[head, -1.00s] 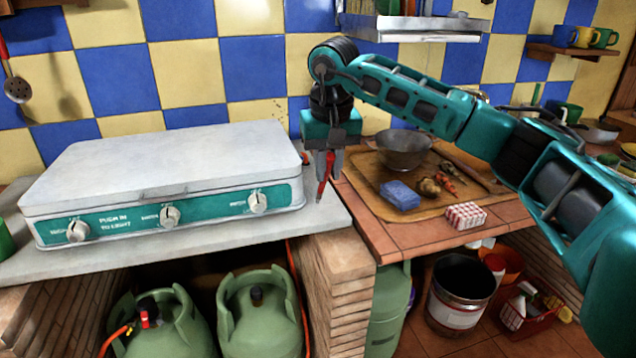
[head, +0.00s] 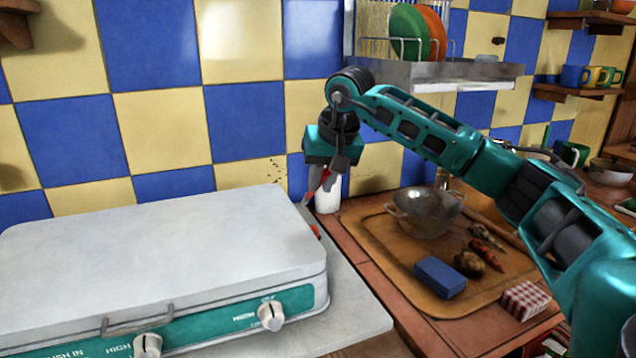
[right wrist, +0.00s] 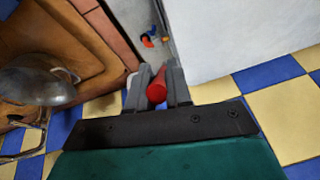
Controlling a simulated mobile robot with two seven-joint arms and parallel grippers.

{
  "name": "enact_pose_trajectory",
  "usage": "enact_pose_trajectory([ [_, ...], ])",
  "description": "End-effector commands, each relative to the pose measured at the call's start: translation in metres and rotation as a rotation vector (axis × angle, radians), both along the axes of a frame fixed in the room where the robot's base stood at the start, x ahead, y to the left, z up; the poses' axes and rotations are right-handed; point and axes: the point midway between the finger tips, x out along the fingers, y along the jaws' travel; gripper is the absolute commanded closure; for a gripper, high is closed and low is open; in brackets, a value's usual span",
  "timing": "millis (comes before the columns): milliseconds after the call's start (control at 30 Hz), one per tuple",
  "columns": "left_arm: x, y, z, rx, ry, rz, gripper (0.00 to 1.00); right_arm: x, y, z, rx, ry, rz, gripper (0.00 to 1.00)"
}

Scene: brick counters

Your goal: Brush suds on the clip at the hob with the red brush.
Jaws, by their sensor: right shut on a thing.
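My right gripper (head: 322,180) is shut on the red brush (head: 328,181), beyond the right rear corner of the white hob (head: 160,255). The brush's red end shows between the fingers in the right wrist view (right wrist: 157,92); its bristles are hidden. A small orange-red piece (head: 314,231) shows at the hob's right side. In the right wrist view, small orange (right wrist: 165,39) and blue (right wrist: 153,30) parts lie beside the hob, past the fingertips. I cannot tell which part is the clip, whether suds are on it, or whether the brush touches it. My left gripper is not in view.
A white cup-like container (head: 328,195) stands just behind the gripper. To the right, a wooden board (head: 385,245) holds a metal bowl (head: 425,215), a blue sponge-like block (head: 440,277) and food. A metal dish rack (head: 430,73) hangs above.

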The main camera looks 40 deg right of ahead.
Motion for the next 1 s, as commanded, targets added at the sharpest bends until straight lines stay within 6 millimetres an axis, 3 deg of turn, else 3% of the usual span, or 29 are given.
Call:
enact_pose_trajectory([
  [433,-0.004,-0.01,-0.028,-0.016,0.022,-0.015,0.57,0.0,0.0,-0.03,0.0,-0.001,0.0,1.0],
  [600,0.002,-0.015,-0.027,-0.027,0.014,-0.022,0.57,0.0,0.0,-0.039,0.0,-0.001,0.0,1.0],
  [1000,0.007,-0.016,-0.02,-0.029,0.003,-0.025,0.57,0.0,0.0,-0.039,0.0,-0.001,0.0,1.0],
])
